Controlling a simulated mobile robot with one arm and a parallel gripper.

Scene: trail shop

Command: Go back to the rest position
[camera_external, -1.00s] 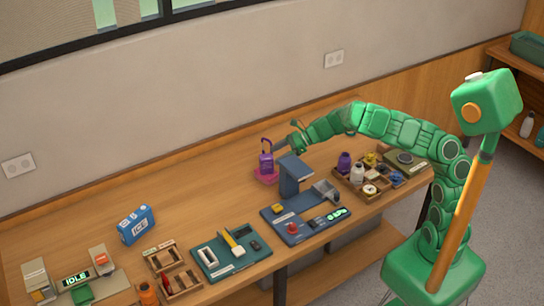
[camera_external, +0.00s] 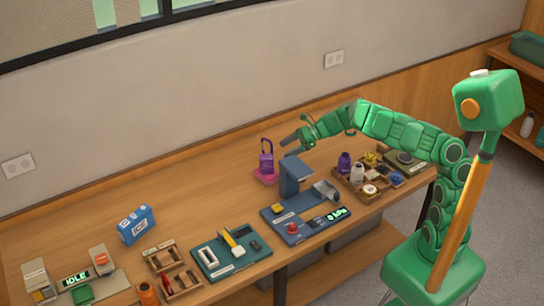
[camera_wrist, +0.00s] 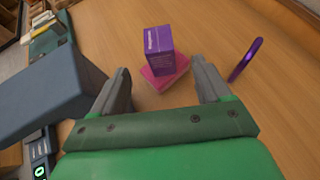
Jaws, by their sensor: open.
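My gripper (camera_external: 291,142) is at the end of the green arm, above the back of the bench. It also shows in the wrist view (camera_wrist: 163,88), with its two grey fingers apart and nothing between them. A purple block-shaped thing (camera_wrist: 158,48) stands on a pink base (camera_wrist: 165,75) beyond the fingertips. In the external view the purple thing (camera_external: 266,163) stands on the pink base (camera_external: 265,178), just left of my gripper and apart from it. A purple loop (camera_wrist: 245,60) shows to the right in the wrist view.
A blue-grey press-like stand (camera_external: 290,178) is close below my gripper. A wooden tray (camera_external: 385,188) with bottles and small items sits to the right. A teal tray (camera_external: 215,262), a blue ICE box (camera_external: 136,224) and an IDLE station (camera_external: 75,279) lie to the left.

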